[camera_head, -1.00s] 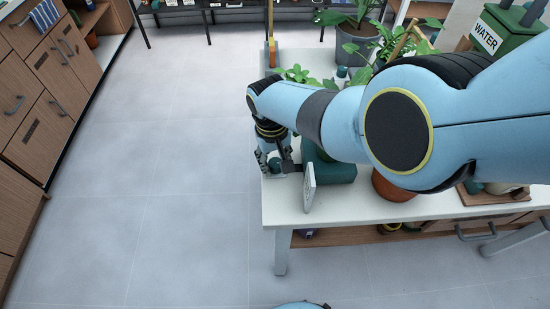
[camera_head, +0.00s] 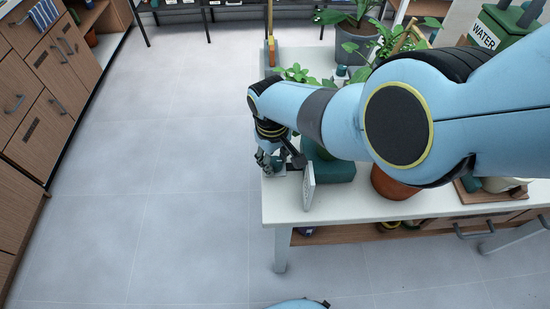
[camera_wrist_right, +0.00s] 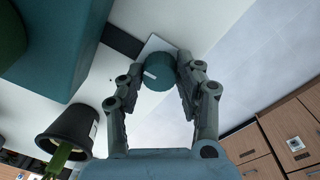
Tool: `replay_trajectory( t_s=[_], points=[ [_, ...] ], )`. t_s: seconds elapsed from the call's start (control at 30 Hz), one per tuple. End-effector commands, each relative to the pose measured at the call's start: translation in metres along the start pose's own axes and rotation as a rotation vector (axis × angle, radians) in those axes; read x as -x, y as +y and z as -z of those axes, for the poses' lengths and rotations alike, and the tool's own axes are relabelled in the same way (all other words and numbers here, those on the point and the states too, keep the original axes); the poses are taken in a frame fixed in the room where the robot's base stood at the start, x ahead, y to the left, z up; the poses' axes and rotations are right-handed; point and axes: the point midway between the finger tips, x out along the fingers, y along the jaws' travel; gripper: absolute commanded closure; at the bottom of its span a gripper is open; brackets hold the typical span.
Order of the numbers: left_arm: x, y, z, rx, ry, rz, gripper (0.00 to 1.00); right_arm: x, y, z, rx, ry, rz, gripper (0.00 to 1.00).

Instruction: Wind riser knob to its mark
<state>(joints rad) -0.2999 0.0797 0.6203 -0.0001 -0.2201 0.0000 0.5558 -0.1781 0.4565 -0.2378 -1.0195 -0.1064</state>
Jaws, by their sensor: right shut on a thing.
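The riser knob (camera_wrist_right: 158,72) is a round teal knob with a short white pointer line, seen from above in the right wrist view. It sits over a pale plate (camera_wrist_right: 150,46) at the end of a dark bar. My right gripper (camera_wrist_right: 162,74) is shut on the knob, with a finger on each side. In the head view, the right gripper (camera_head: 268,163) is at the bench's left edge, and its fingers largely hide the knob. A green block (camera_head: 335,172), perhaps the riser, stands to its right. I cannot make out the mark. My left gripper is not in view.
A thin white upright panel (camera_head: 308,187) stands close to the right of the gripper on the white bench (camera_head: 400,211). A terracotta pot (camera_head: 392,187) and leafy plants (camera_head: 297,75) are near my right arm. Open floor (camera_head: 180,190) lies to the left.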

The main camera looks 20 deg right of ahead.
Motion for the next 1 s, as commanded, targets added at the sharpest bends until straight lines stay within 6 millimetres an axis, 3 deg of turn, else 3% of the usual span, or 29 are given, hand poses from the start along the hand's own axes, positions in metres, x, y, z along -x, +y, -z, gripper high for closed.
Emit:
replay_trajectory(
  t_s=[0.07,0.1,0.23,0.67,1.0],
  points=[
    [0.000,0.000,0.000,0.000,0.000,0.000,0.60,-0.001,-0.001,-0.001,0.001,-0.003,0.002,0.97],
    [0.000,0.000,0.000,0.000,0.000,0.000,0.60,-0.001,-0.001,-0.001,0.001,-0.003,0.002,0.60],
    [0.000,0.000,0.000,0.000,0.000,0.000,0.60,-0.001,-0.001,-0.001,0.000,-0.002,0.001,0.43],
    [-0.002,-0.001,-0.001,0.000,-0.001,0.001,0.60,-0.001,0.000,0.000,-0.074,-0.004,0.000,0.42],
    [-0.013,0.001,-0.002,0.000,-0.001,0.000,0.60,-0.002,0.000,0.001,-0.582,-0.030,0.000,0.42]
  ],
)
